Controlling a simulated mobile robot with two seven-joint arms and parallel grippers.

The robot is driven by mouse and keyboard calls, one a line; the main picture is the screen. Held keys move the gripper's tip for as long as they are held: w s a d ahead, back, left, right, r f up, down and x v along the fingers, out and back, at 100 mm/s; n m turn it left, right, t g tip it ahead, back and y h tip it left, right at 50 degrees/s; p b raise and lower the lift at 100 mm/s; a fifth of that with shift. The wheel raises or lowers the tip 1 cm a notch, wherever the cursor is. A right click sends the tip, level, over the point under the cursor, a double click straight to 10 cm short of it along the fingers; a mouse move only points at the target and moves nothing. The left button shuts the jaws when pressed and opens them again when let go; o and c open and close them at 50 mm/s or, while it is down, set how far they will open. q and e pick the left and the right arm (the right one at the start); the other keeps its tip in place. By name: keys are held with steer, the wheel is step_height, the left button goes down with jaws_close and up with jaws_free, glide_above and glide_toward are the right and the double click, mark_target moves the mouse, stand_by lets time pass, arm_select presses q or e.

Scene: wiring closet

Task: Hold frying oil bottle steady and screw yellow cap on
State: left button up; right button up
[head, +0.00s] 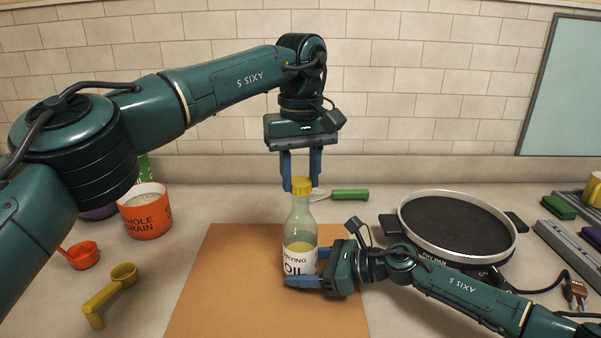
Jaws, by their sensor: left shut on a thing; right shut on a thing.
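The frying oil bottle (301,230) stands upright on an orange-brown mat (215,290). It is clear glass with yellow oil and a white label. The yellow cap (301,186) is at the top of the bottle's neck; whether it is threaded on cannot be told. My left gripper (301,186) points straight down from above, its blue fingers shut on the yellow cap. My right gripper (305,268) comes in from the right, low down, shut on the lower body of the bottle. Its nearer finger shows in front of the label's bottom; the farther finger is mostly hidden.
An orange whole grain tub (146,217), an orange scoop (82,254) and a yellow measuring spoon (112,289) are at left. A green-handled whisk (347,194) lies behind the bottle. A round pan (457,226) sits at right, behind my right arm. The mat's left part is clear.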

arm_select(q)
steer(key=shift+f, duration=0.4)
steer(key=o, duration=1.1)
steer(key=shift+c, duration=0.2)
steer(key=n, duration=0.3)
steer(key=shift+n, duration=0.4)
steer(key=n, duration=0.3)
steer(key=shift+n, duration=0.4)
steer(key=n, duration=0.6)
steer(key=c, duration=1.2)
